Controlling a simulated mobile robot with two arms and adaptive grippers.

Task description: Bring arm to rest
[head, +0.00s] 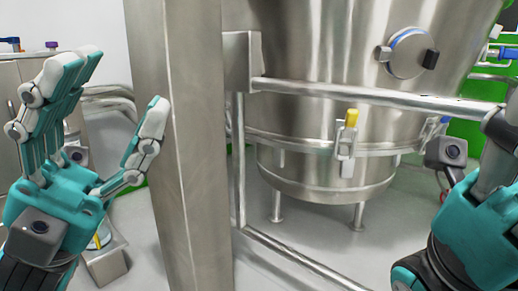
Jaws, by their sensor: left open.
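My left gripper (121,82) stands at the left of the head view, with its fingers pointing up. Its fingers are spread apart, open, with nothing between them. It is left of a thick steel post and looks clear of it. My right gripper (497,155) is at the right edge of the view, near the end of a horizontal steel rail (360,95). Its fingers are partly cut off by the frame, so I cannot tell whether they are open or touch the rail.
The steel post (180,150) rises between my arms. Behind the rail is a large steel vessel (310,60) with a yellow-tipped clamp (348,140) and a round port (408,53). A steel cabinet (20,75) stands at far left. Grey floor (290,235) shows below.

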